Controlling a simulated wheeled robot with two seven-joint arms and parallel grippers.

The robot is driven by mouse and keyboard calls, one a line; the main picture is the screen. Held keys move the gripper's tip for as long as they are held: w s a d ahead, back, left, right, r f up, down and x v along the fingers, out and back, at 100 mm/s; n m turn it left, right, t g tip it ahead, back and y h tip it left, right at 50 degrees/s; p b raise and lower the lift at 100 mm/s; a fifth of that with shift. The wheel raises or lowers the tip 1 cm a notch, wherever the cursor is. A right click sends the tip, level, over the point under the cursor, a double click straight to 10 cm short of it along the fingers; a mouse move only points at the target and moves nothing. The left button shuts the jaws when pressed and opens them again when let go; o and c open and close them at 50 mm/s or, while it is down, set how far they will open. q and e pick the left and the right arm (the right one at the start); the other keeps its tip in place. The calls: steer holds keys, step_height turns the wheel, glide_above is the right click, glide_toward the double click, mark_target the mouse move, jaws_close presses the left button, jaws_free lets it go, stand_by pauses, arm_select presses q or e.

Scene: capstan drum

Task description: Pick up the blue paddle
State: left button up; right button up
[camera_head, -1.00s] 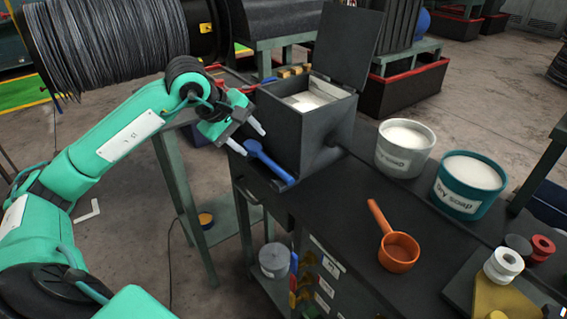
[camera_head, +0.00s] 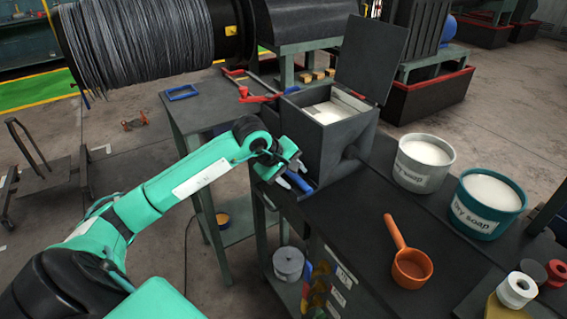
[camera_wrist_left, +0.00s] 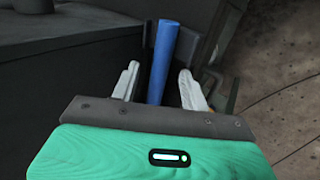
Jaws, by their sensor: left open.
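The blue paddle (camera_head: 293,179) lies at the foot of the dark open box's near left side, mostly covered by my left gripper in the head view. In the left wrist view its blue handle (camera_wrist_left: 163,58) runs between the two pale fingers, with a visible gap on each side. My left gripper (camera_head: 295,175) is open around the handle; it also shows in the left wrist view (camera_wrist_left: 157,82). The paddle's other end is hidden. My right gripper is not in view.
The dark box (camera_head: 318,145) with a raised lid holds pale powder and stands close to the gripper. A grey soap bucket (camera_head: 421,173), a teal soap bucket (camera_head: 480,224) and an orange scoop (camera_head: 411,268) stand on the bench to the right.

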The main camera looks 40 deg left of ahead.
arm_select(q)
steer(key=shift+w+d+f, duration=0.1)
steer(key=shift+w+f, duration=0.1)
steer(key=shift+f, duration=0.1)
steer(key=shift+c, duration=0.3)
jaws_close()
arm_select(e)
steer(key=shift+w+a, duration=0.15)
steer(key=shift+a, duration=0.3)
arm_select(q)
steer(key=shift+r, duration=0.15)
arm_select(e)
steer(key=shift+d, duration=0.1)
